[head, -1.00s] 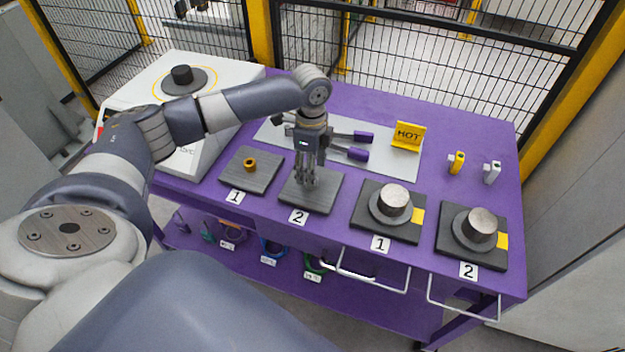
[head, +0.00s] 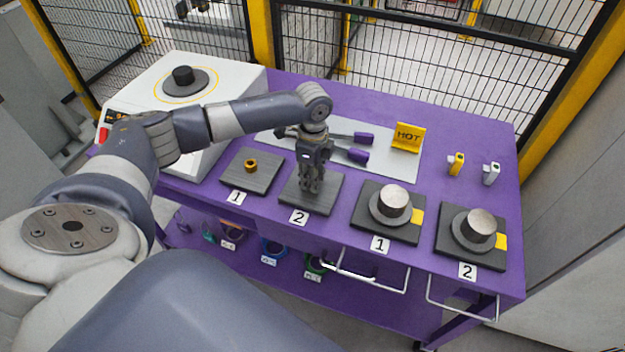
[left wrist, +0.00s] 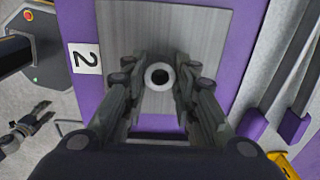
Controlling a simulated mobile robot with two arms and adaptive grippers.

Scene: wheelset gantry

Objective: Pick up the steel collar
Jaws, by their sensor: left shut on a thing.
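The steel collar (left wrist: 159,76) is a small light-grey ring with a dark bore, over the grey plate (left wrist: 200,25) labelled 2 in the left wrist view. My left gripper (left wrist: 159,82) has its fingers closed on both sides of the collar. In the head view my left gripper (head: 311,187) points straight down at the left-hand plate 2 (head: 325,204), and its fingers hide the collar there. I cannot tell whether the collar touches the plate.
A brass collar (head: 251,165) sits on plate 1 (head: 237,177) to the left. Two dark fixtures with steel cylinders (head: 395,197) (head: 479,226) stand to the right. Tongs with purple handles (head: 358,155) and a yellow HOT sign (head: 407,137) lie behind. A white heater (head: 215,112) is at the left.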

